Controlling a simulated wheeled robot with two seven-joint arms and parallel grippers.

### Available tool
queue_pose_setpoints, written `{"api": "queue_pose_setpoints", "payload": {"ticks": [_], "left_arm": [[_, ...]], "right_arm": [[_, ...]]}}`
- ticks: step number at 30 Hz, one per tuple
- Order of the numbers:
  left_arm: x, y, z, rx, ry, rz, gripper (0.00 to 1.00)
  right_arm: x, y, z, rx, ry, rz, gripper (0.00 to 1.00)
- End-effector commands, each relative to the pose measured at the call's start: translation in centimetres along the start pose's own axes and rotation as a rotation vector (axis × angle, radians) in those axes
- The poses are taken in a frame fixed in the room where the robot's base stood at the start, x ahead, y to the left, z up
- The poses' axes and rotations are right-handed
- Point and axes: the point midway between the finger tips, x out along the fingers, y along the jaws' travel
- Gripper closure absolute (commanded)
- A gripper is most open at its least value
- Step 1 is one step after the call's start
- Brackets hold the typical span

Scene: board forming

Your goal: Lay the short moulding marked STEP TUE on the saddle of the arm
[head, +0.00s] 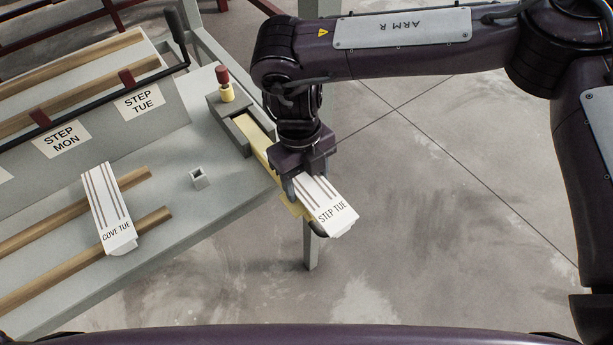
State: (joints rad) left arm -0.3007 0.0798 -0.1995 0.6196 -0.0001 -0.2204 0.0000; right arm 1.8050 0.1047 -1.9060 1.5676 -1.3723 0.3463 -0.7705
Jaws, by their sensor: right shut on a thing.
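The short white moulding marked STEP TUE (327,204) has dark stripes and its label end points down and right. My right gripper (307,182) is shut on its upper left end, from above. Beneath lies a yellow arm (258,140) that runs from a grey housing on the table toward the moulding. Some yellow, perhaps its saddle (291,206), shows at the moulding's left edge. The gripper and moulding hide most of it, and I cannot tell whether the moulding touches it. My left gripper is not in view.
A white moulding marked COVE TUE (108,207) lies across two wooden rails on the grey table (205,222). A grey panel (100,135) carries labels STEP MON and STEP TUE. Open floor lies right.

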Motion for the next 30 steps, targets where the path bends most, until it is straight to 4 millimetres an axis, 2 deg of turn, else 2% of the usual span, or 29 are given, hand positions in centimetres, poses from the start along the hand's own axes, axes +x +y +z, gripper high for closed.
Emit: {"api": "queue_pose_setpoints", "payload": {"ticks": [9, 10, 15, 21, 24, 30], "left_arm": [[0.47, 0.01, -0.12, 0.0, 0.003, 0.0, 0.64], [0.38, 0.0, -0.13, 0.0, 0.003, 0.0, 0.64], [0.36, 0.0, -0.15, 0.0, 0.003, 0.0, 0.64], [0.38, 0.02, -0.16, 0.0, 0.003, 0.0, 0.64], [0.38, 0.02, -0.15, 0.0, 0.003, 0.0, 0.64], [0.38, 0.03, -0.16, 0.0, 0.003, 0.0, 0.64]], "right_arm": [[0.57, 0.0, 0.12, 0.0, -0.001, 0.0, 0.84], [0.46, -0.01, 0.11, 0.0, -0.001, 0.0, 0.38], [0.47, -0.01, 0.1, 0.0, -0.001, 0.0, 0.17], [0.57, 0.0, 0.07, 0.0, 0.001, 0.0, 0.15], [0.56, 0.0, 0.07, 0.0, 0.001, 0.0, 0.02], [0.54, 0.0, 0.07, 0.0, 0.0, 0.0, 0.02]]}}
